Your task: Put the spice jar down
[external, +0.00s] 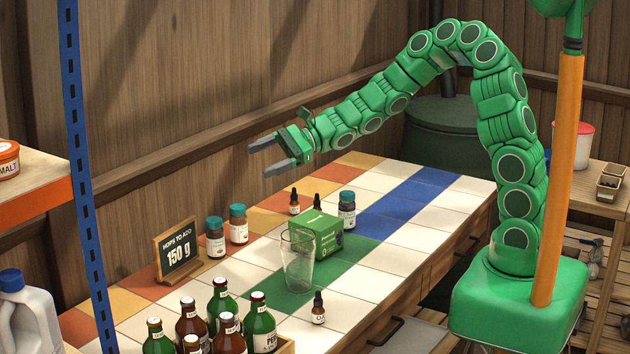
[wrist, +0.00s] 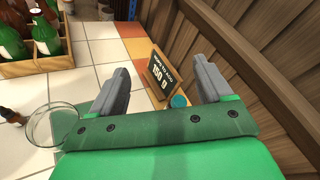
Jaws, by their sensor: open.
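Three jars with teal lids stand upright on the tiled counter (external: 378,286). Two stand close together beside the sign, a left one (external: 215,240) and a right one (external: 238,226); the third (external: 347,212) stands by the green box. I cannot tell which is the spice jar. My gripper (external: 258,160) is open and empty, raised above the counter near the wooden wall. In the wrist view my gripper (wrist: 163,70) has its fingers wide apart, with one teal lid (wrist: 179,101) showing below between them; that jar's body is mostly hidden.
A sign reading 150 g (external: 178,249) stands left of the paired jars. A green box (external: 316,233), an empty glass (external: 298,262) and several dropper bottles (external: 318,309) stand mid-counter. A bottle crate (external: 286,346) is at the front. White tiles at the right are clear.

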